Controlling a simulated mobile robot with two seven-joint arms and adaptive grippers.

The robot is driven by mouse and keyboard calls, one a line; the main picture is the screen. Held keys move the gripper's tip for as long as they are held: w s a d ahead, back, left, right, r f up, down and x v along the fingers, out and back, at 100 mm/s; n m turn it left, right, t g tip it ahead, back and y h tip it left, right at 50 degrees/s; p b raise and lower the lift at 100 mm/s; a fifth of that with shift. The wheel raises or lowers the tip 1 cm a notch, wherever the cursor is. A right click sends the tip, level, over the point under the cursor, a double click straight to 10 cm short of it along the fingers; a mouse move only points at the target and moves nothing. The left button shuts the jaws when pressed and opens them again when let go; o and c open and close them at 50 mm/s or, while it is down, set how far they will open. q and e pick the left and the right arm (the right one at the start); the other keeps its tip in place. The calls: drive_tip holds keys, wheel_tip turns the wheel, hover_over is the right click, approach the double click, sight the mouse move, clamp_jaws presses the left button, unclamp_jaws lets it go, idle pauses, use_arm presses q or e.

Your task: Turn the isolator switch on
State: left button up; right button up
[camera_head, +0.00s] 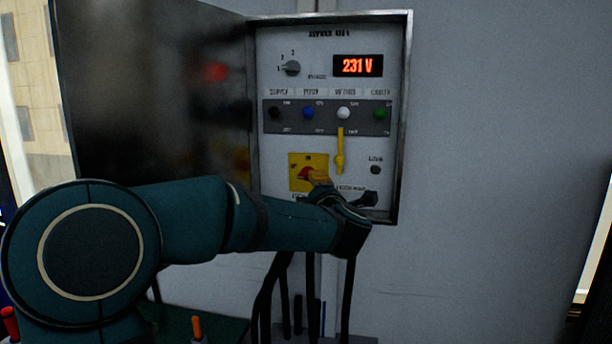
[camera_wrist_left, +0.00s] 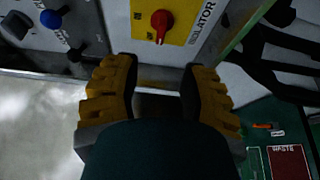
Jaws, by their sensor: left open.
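The isolator switch is a red knob (camera_head: 305,173) on a yellow plate (camera_head: 296,184), low on the open cabinet's panel. Its handle seems to point to the plate's left side; the small labels are hard to read. In the left wrist view the red knob (camera_wrist_left: 161,22) and the yellow plate (camera_wrist_left: 184,28) are at the top, with "ISOLATOR" lettering beside them. My left gripper (camera_head: 322,180) is in front of the plate's lower right in the head view. Its yellow fingers (camera_wrist_left: 157,85) are apart and empty in the left wrist view, with the knob beyond them, not between them. My right gripper is not in view.
The cabinet door (camera_head: 150,100) is swung open to the left. A yellow lever (camera_head: 340,150) hangs right of the switch, below a row of coloured knobs. A display (camera_head: 358,66) reads 231 V. Black cables (camera_head: 284,290) run below the cabinet. The wall (camera_head: 490,150) to the right is clear.

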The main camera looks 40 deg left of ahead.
sight(306, 174)
use_arm(q)
drive_tip(key=p+x, duration=0.1)
drive_tip(key=x, duration=1.1)
drive_tip(key=shift+w+a+f+p, duration=0.1)
drive_tip(key=shift+w+a+p, duration=0.05)
drive_tip(key=shift+w+p, duration=0.25)
drive_tip(key=shift+s, duration=0.1)
clamp_jaws()
